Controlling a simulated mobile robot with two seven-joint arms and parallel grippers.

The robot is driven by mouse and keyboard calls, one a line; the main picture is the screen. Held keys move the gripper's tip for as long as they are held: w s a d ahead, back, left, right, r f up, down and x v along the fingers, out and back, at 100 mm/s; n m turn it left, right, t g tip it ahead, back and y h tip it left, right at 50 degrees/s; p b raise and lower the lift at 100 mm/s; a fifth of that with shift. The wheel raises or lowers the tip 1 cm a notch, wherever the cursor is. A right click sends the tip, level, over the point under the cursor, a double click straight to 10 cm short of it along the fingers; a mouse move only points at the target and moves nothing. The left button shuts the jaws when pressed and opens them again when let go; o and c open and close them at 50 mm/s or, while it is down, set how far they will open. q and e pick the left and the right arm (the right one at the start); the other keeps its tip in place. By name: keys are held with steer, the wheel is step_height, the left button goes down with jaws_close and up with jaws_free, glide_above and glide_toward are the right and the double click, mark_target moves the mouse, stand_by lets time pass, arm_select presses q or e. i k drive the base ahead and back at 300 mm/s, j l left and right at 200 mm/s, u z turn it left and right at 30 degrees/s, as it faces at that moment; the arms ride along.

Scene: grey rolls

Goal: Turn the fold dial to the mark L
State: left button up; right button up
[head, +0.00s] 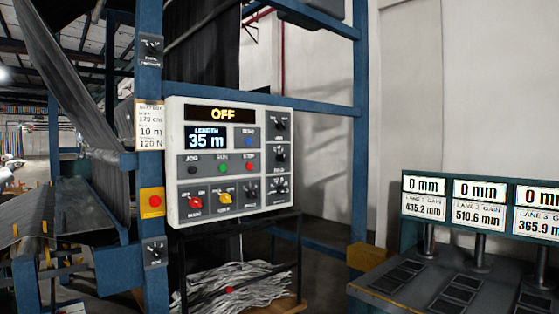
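A light grey control panel (238,161) is fixed to a blue frame left of centre in the head view. Its displays read "OFF" and "LENGTH 35 m". Along its bottom row are a red knob (195,203), a yellow knob (226,198) and black dials (252,190). More black dials (281,154) stand in a column on its right side. Other dials sit on the blue post, one high (151,47) and one low (154,251). The lettering is too small to tell which is the fold dial or where it points. Neither gripper is in view.
A red button on a yellow box (151,201) is on the post beside the panel. Dark fabric runs over rollers (75,215) at left. A bin of pale strips (235,288) is below the panel. A bench with gauge displays (480,197) stands at right.

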mark_target(281, 158)
steer(key=i+u, duration=0.15)
steer(key=i, duration=0.35)
steer(key=i+l+u, duration=0.1)
steer(key=i, duration=0.4)
